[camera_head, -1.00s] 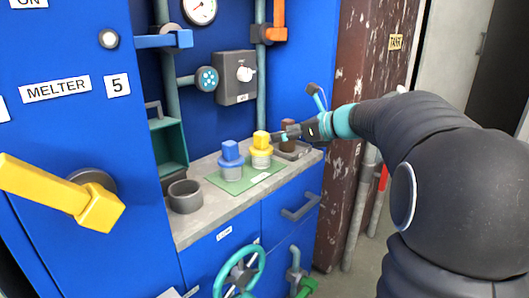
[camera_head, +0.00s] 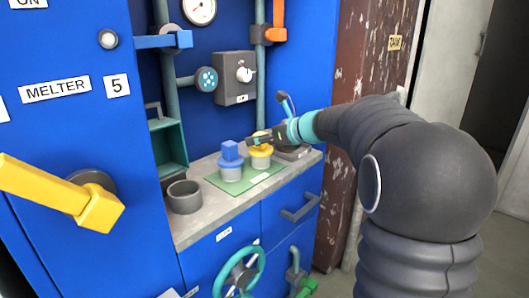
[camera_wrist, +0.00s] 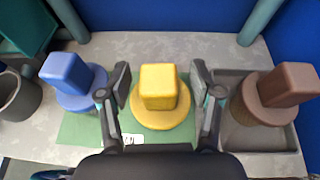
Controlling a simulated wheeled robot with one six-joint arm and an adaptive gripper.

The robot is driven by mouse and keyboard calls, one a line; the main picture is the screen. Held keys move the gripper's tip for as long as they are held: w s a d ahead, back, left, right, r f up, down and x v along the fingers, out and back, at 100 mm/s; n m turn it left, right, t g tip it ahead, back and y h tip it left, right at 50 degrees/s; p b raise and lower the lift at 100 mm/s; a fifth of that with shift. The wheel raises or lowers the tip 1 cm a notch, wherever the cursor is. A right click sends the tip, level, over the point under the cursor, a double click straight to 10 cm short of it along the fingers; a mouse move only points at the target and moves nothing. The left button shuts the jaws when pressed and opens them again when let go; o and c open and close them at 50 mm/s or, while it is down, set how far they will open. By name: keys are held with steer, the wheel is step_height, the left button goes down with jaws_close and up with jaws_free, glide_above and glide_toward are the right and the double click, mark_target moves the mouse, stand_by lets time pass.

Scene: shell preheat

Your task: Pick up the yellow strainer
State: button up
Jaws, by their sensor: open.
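The yellow strainer (camera_head: 261,150) stands upright on a green mat on the counter. In the wrist view the yellow strainer (camera_wrist: 158,92) shows a block-shaped handle on a round flange, centred between my fingers. My gripper (camera_wrist: 160,90) is open, with one finger on each side of the yellow handle and a visible gap on both sides. In the head view my gripper (camera_head: 256,138) is at the yellow strainer and partly covers its top.
A blue strainer (camera_wrist: 72,80) stands left on the green mat (camera_wrist: 75,130). A brown one (camera_wrist: 275,95) stands right in a grey tray (camera_wrist: 292,140). A dark grey cup (camera_head: 184,197) stands at the counter's left. A wall box (camera_head: 236,78) and pipes are behind.

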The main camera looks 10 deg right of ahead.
jaws_close()
steer(key=shift+r, duration=0.15)
